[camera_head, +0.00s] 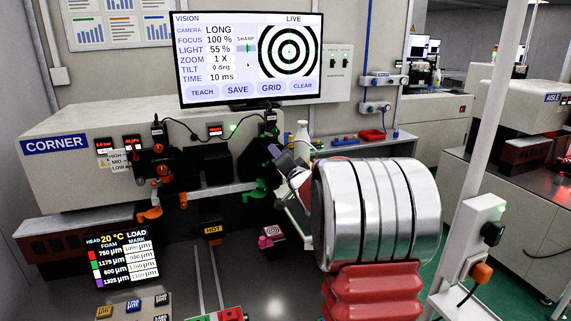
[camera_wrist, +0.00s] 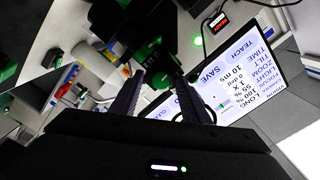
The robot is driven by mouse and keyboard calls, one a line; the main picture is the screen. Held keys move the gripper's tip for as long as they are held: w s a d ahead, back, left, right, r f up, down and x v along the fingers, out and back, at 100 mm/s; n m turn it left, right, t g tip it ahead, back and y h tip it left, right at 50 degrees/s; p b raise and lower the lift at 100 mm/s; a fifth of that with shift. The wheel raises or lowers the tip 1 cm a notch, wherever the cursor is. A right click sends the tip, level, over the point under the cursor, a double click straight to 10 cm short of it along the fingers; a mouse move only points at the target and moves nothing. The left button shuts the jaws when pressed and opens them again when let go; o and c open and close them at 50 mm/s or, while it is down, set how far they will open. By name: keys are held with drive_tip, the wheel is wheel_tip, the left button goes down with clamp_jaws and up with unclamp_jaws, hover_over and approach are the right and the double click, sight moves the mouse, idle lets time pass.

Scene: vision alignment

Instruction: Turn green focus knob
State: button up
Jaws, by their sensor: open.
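The green focus knob (camera_wrist: 158,79) shows in the wrist view between the tips of my gripper (camera_wrist: 160,82). My gripper's two dark fingers stand apart, one on each side of the knob; I cannot tell whether they touch it. In the head view, green parts (camera_head: 257,191) show on the camera stand's right side, and my gripper (camera_head: 280,158) is beside them, partly hidden by my own arm. The vision screen (camera_head: 248,60) reads FOCUS 100 %, LIGHT 55 %, ZOOM 1 X, and shows a sharp-looking black-and-white ring target.
Orange parts (camera_head: 150,213) are on the stand's left side. A grey CORNER machine (camera_head: 90,125) stands behind. A small status panel (camera_head: 127,258) and a button box (camera_head: 133,306) are at lower left. A white post with a switch box (camera_head: 480,225) stands at right.

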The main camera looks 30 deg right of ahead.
drive_tip(key=v, duration=1.3)
drive_tip(key=shift+s, duration=0.3)
drive_tip(key=shift+a+f+n, duration=0.1)
drive_tip(key=shift+a+n, duration=0.05)
drive_tip(key=shift+n, duration=0.15)
drive_tip(key=n, duration=0.9)
drive_tip(key=shift+w, duration=0.15)
drive_tip(key=x, duration=1.3)
drive_tip(key=shift+w, duration=0.4)
